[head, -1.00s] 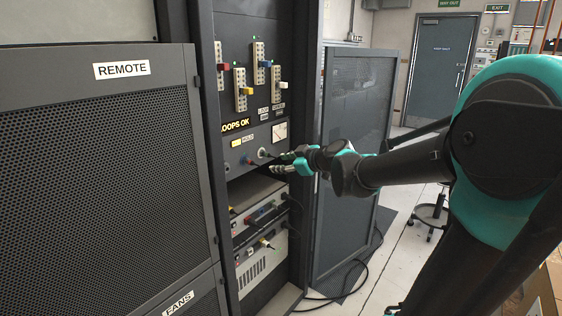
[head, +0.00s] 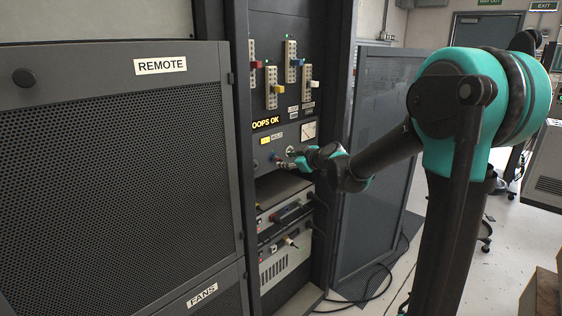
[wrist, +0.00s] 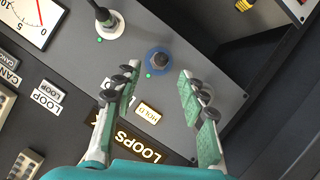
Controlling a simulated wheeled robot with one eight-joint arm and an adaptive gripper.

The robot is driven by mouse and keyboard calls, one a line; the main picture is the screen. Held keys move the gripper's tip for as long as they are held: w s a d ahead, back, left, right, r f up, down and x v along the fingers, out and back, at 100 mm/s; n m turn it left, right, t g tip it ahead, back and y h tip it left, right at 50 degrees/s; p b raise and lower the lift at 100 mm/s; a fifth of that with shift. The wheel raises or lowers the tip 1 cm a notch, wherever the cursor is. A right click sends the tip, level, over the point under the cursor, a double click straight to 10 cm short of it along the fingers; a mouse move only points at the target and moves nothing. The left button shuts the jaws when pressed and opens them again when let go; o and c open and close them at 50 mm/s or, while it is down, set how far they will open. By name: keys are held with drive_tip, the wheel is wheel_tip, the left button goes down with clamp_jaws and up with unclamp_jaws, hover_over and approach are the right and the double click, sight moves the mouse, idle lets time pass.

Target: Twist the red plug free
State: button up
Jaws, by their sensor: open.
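My gripper (head: 288,162) is open in front of the lower control panel (head: 263,175) of the rack. In the wrist view its two fingers (wrist: 157,80) stand apart, with a dark round knob or plug in a blue collar (wrist: 159,60) just beyond the gap. No plug is clearly red in the wrist view; the right finger hides part of the panel. In the head view a small reddish spot (head: 255,163) shows left of the gripper, too small to identify.
Coloured levers (head: 257,66) on slotted strips stand above the panel. Equipment units with plugs (head: 285,212) sit below it. A mesh door (head: 372,140) stands open at right, with a loose cable (head: 375,278) on the floor. The REMOTE cabinet (head: 120,170) is at left.

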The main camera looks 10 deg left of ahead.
sight(279, 160)
drive_tip(key=shift+x, duration=2.3)
drive_tip(key=shift+c, duration=0.5)
clamp_jaws()
drive_tip(key=shift+s+a+f+n+t+h, duration=0.1)
drive_tip(key=shift+n+t+h, duration=0.15)
drive_tip(key=shift+n+t, duration=0.45)
drive_tip(key=shift+s+a+f+n+t+h, duration=0.1)
drive_tip(key=shift+n+t+h, duration=0.25)
drive_tip(key=shift+n, duration=0.55)
drive_tip(key=n+t, duration=0.2)
drive_tip(key=n, duration=0.1)
drive_tip(key=shift+f+n, duration=0.15)
drive_tip(key=shift+n, duration=0.15)
